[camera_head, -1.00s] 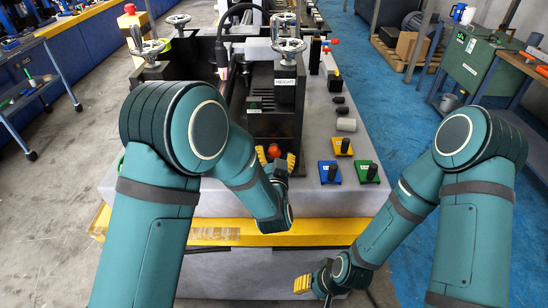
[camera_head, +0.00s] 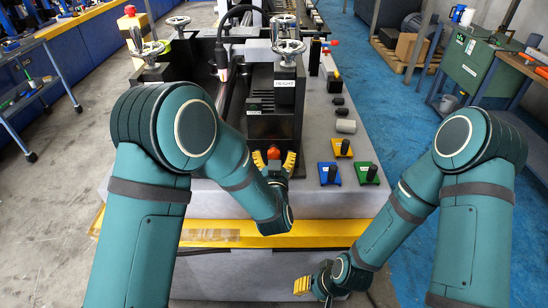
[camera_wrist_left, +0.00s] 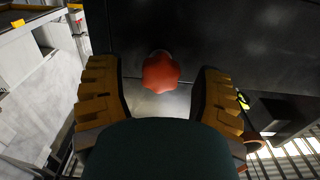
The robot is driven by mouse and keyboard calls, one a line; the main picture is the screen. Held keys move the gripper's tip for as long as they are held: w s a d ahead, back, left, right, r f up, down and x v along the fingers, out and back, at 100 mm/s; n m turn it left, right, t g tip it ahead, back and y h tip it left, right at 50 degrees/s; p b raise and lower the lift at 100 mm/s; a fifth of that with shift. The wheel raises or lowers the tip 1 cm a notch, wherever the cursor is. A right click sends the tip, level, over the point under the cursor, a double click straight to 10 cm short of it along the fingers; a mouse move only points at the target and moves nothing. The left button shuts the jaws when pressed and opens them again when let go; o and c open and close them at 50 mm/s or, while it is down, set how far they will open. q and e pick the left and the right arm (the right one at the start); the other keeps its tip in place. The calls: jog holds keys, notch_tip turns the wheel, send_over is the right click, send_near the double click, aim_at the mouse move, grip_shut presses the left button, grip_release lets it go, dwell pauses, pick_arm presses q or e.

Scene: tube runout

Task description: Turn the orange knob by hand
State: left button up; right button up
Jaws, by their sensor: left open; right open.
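The orange knob (camera_head: 273,152) sits low on the front of the black machine block. My left gripper (camera_head: 274,160) is open, with one yellow finger on each side of the knob in the head view. In the left wrist view my left gripper (camera_wrist_left: 158,92) shows clear gaps between both fingers and the knob, and no contact. My right gripper (camera_head: 310,284) is low in front of the machine's base, away from the knob, open; nothing shows in it.
Blue (camera_head: 329,174), green (camera_head: 367,174) and yellow (camera_head: 342,147) switch blocks stand on the grey top to the right. A metal handwheel (camera_head: 289,47) and a "HEIGHT" label are above the knob. A yellow ledge (camera_head: 320,235) runs along the front.

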pick_arm(q)
jog(key=shift+s, duration=3)
jog(key=s, duration=0.8)
jog(key=a+f+n+g+h, duration=0.1)
jog(key=a+f+g, duration=0.25)
jog(key=f, duration=0.35)
jog(key=a+f+g+h, duration=0.1)
jog(key=a+f+g, duration=0.1)
jog(key=f+g, duration=0.35)
jog(key=s+a+f+g+h, duration=0.1)
jog(key=s+a+f+g, duration=0.1)
jog(key=s+f, duration=0.3)
jog(key=s+a+f+n+g, duration=0.1)
jog(key=s+a+f+g, duration=0.1)
jog(key=s+f+g, duration=0.3)
jog(key=shift+s+a+f+h, duration=0.3)
jog(key=shift+s+f+h, duration=0.1)
jog(key=shift+s+f, duration=0.4)
